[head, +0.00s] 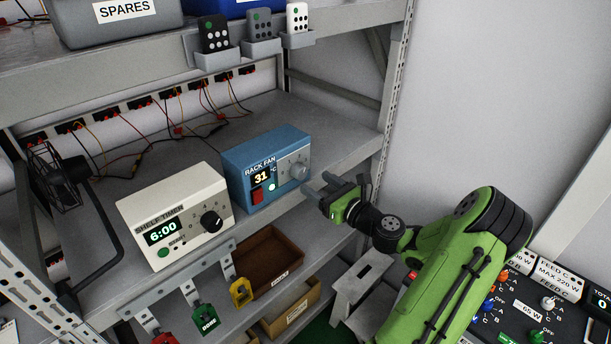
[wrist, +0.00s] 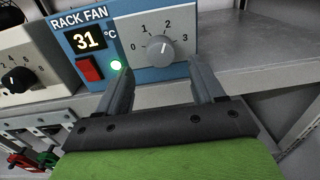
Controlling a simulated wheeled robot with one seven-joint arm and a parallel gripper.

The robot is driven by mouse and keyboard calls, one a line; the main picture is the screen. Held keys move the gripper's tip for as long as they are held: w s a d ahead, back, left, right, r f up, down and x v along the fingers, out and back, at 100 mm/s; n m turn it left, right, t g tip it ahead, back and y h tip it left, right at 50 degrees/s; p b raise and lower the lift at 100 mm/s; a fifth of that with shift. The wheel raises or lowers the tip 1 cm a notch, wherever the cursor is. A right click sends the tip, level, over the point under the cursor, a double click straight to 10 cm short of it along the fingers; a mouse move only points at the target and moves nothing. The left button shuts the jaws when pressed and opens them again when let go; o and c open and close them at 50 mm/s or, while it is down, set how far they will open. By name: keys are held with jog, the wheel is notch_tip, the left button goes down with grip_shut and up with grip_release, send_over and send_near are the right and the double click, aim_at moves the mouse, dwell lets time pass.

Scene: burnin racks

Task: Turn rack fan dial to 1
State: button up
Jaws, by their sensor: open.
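The blue rack fan box (head: 238,158) stands on the shelf; its display reads 31 °C. Its grey round dial (head: 297,170) is at the right of the front face. In the wrist view the dial (wrist: 160,49) has marks 0, 1, 2 and 3 around it. Its pointer is too small to read with certainty; it seems to point up, near 2. My gripper (head: 319,184) is open and empty in front of the box. In the wrist view its two fingers (wrist: 163,82) stand apart, one to each side below the dial, not touching it.
The white shelf timer (head: 175,215) stands left of the fan box. Remotes in holders (head: 263,42) hang above. Bare shelf lies right of the box.

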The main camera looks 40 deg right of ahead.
aim_at(302, 174)
jog(key=w, duration=0.5)
jog(key=shift+w, duration=0.15)
jog(key=shift+c, duration=0.3)
jog(key=c, duration=1)
jog(key=shift+n, duration=0.3)
jog(key=n+b, duration=0.1)
jog(key=n, duration=0.3)
jog(key=shift+f+n+b, duration=0.2)
jog(key=shift+n+b, duration=0.1)
jog(key=shift+b, duration=0.1)
jog(key=n+b, duration=0.2)
jog(key=n, duration=0.2)
jog(key=shift+n+b, duration=0.3)
jog(key=shift+b, duration=0.1)
jog(key=shift+n, duration=0.3)
